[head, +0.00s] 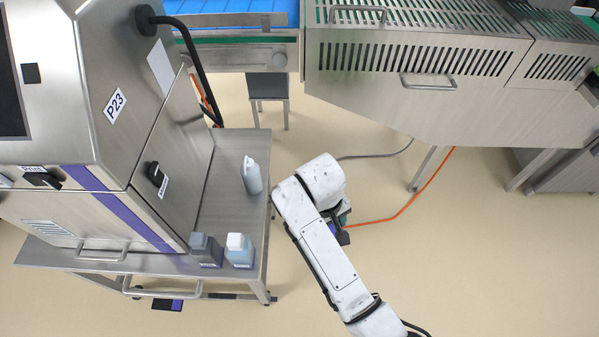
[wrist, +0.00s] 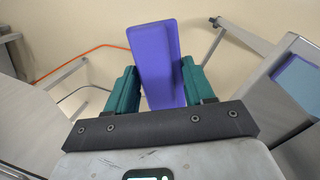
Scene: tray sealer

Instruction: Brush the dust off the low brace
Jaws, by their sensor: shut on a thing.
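My gripper (wrist: 158,66) has teal fingers, shut on a flat purple block (wrist: 156,40) that sticks out ahead of them in the wrist view. Its underside is hidden, so I cannot see bristles. In the head view my white arm covers most of the gripper, to the right of the steel cart. Slim metal bars show in the wrist view, one at upper right (wrist: 246,36) and one at left (wrist: 62,73). A low bar (head: 165,294) runs under the cart's front edge in the head view. I cannot tell which bar is the low brace, and no dust is discernible.
The cart top (head: 228,165) holds a white bottle (head: 252,176), a grey container (head: 206,250) and a pale blue container (head: 240,250) beside the P23 machine (head: 100,70). An orange cable (head: 410,205) lies on the floor. The floor at lower right is clear.

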